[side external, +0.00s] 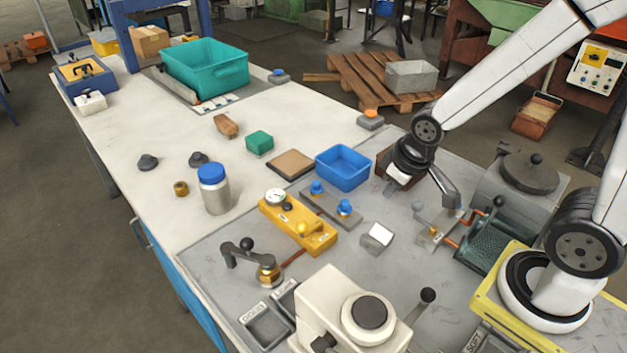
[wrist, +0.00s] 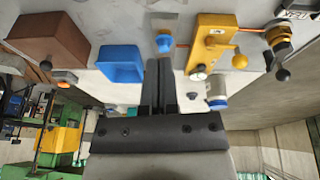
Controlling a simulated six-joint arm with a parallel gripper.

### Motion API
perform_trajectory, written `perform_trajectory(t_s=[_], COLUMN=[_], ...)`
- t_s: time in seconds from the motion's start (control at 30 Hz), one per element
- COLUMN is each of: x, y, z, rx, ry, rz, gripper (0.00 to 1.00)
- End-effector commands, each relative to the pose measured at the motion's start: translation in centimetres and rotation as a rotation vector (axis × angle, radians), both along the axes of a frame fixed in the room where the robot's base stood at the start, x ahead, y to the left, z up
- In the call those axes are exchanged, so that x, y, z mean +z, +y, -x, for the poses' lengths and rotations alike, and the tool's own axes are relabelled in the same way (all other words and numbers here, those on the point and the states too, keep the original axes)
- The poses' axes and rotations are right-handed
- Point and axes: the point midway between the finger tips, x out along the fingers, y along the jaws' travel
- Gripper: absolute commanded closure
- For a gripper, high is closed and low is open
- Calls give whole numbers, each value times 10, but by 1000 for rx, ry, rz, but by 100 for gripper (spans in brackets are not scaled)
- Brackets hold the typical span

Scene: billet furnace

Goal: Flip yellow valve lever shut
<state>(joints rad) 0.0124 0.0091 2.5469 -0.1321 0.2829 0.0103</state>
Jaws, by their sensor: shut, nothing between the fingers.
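The yellow valve block (side external: 318,238) lies on the grey bench plate, with a round white-faced gauge (side external: 275,197) at its far end. Its yellow ball-ended lever (side external: 303,228) shows near the middle of the block. In the wrist view the block (wrist: 208,35) is right of the fingers, and the yellow lever (wrist: 239,60) sticks out to the right of it. My gripper (side external: 453,202) is shut and empty, right of the block and well apart from it. Its closed fingers (wrist: 159,70) show in the wrist view. I cannot tell the lever's exact angle.
A plate with two blue knobs (side external: 330,207) and a blue bin (side external: 343,167) stand beside the block. A black-handled brass valve (side external: 268,273) is in front. A small metal block (side external: 377,238) and a copper-pipe fixture (side external: 440,230) lie nearer my gripper.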

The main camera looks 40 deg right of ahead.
Motion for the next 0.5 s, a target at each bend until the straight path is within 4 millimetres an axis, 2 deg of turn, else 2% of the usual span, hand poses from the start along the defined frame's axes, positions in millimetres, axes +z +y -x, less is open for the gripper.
perform_trajectory(t_s=[0.27, 0.5], x=[10, 21], y=[-13, -15], z=[-30, -56], rx=[181, 371], ry=[-128, -240], rz=[107, 186], gripper=[100, 100])
